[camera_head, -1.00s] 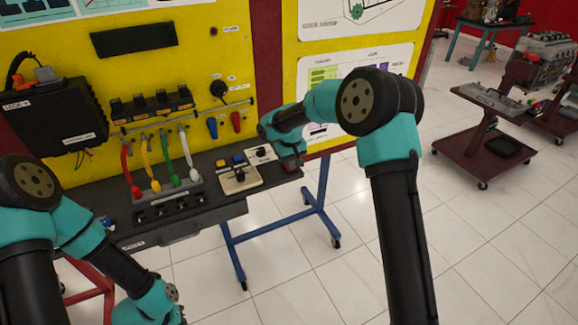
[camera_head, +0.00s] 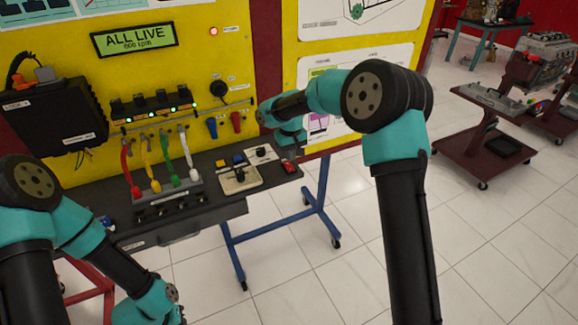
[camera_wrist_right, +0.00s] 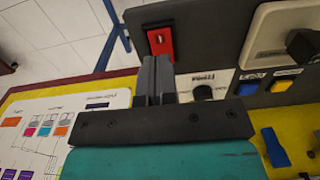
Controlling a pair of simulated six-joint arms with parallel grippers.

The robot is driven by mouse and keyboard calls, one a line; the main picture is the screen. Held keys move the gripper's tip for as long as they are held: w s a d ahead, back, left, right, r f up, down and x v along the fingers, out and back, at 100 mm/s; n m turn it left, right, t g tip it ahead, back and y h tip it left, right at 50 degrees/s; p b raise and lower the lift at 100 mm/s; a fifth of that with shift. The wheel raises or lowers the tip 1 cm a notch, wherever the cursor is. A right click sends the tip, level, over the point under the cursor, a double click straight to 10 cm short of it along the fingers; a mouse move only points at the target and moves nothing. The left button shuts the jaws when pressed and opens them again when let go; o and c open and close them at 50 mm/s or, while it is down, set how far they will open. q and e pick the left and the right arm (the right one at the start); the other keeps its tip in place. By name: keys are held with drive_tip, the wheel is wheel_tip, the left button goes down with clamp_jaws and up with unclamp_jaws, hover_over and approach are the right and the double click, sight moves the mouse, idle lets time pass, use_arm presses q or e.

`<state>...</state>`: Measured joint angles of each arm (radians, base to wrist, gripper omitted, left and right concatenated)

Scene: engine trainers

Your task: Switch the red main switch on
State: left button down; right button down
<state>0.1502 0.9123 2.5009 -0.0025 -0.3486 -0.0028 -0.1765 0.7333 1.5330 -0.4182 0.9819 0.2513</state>
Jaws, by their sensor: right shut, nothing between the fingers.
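The red main switch (camera_head: 289,167) sits at the right end of the dark bench panel. In the right wrist view it is a red rocker (camera_wrist_right: 160,41) with a white mark, in a dark panel. My right gripper (camera_wrist_right: 157,62) is shut and empty, its fingertips just at the near edge of the switch; I cannot tell whether they touch. In the head view the right gripper is mostly hidden behind its own wrist, just above the switch. My left gripper is out of view.
A red lamp (camera_head: 213,31) glows on the yellow board, and green lights show on the black coil row (camera_head: 152,108). Beside the switch are a black knob (camera_wrist_right: 203,92), blue and yellow buttons (camera_wrist_right: 283,86), and a beige joystick plate (camera_head: 240,180).

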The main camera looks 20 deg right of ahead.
drive_tip(key=shift+r, duration=1.4)
drive_tip(key=s+d+f+m+g, duration=0.1)
drive_tip(key=s+d+f+m, duration=0.25)
drive_tip(key=d+f, duration=0.4)
drive_tip(key=s+d+f+m+g, duration=0.1)
drive_tip(key=s+d+f+m, duration=0.25)
drive_tip(key=f, duration=0.65)
drive_tip(key=s+a+f+n+t+y, duration=0.1)
drive_tip(key=s+a+f, duration=0.2)
drive_tip(key=s, duration=0.6)
drive_tip(key=s+a+f+n+t+y, duration=0.1)
drive_tip(key=s+a+f, duration=0.2)
drive_tip(key=s+f, duration=0.3)
drive_tip(key=s+a+f+n+y, duration=0.1)
drive_tip(key=s+a+f, duration=0.2)
drive_tip(key=s, duration=0.9)
drive_tip(key=shift+f+t+y, duration=0.4)
drive_tip(key=shift+f, duration=0.45)
